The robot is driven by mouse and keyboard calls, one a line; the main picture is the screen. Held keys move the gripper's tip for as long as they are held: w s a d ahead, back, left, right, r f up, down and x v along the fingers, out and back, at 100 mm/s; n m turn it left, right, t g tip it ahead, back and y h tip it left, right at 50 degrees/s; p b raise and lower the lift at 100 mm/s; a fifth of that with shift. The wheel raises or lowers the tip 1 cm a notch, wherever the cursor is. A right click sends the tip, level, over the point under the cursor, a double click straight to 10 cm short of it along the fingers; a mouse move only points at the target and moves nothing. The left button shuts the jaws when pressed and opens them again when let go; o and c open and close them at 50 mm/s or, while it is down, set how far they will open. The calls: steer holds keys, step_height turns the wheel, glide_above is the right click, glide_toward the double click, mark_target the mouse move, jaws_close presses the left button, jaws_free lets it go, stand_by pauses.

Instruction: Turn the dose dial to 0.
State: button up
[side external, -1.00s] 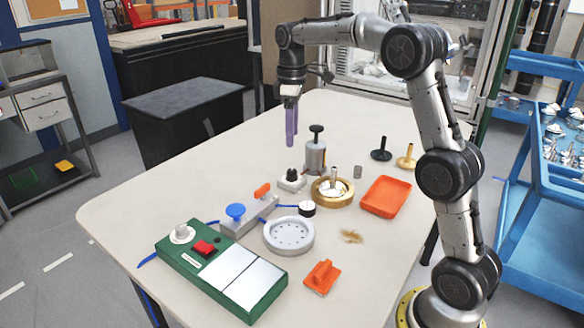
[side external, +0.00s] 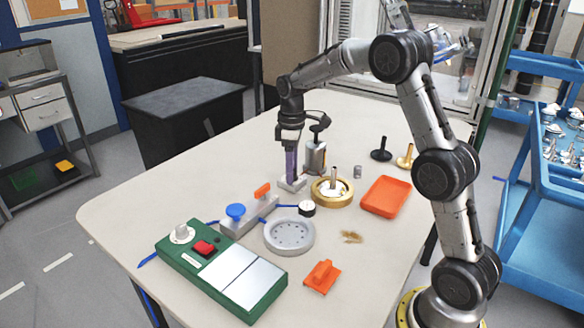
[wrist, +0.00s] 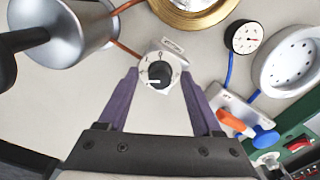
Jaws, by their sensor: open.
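The dial is a black round knob (wrist: 159,73) on a small pale block (side external: 292,185), with marks around it too small to read surely. A short white line shows on the knob's lower side in the wrist view. My gripper (side external: 291,178) points straight down over the block, and its purple fingers hide the knob in the side external view. In the wrist view my gripper (wrist: 158,76) is open, with one finger on each side of the knob. I cannot tell whether the fingers touch it.
A grey cylinder with a black top (side external: 315,155) stands close behind the block. A brass ring (side external: 322,197) is close on its right. A grey base with a blue button (side external: 235,211) and a small gauge (side external: 306,208) are in front. An orange tray (side external: 385,197) lies right.

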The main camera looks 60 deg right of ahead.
jaws_close()
steer(key=shift+m, duration=0.4)
steer(key=m, duration=0.3)
steer(key=shift+r+m, duration=0.1)
steer(key=shift+m, duration=0.2)
steer(key=m, duration=0.4)
steer(key=shift+m, duration=0.3)
steer(key=m, duration=0.4)
steer(key=shift+m, duration=2.5)
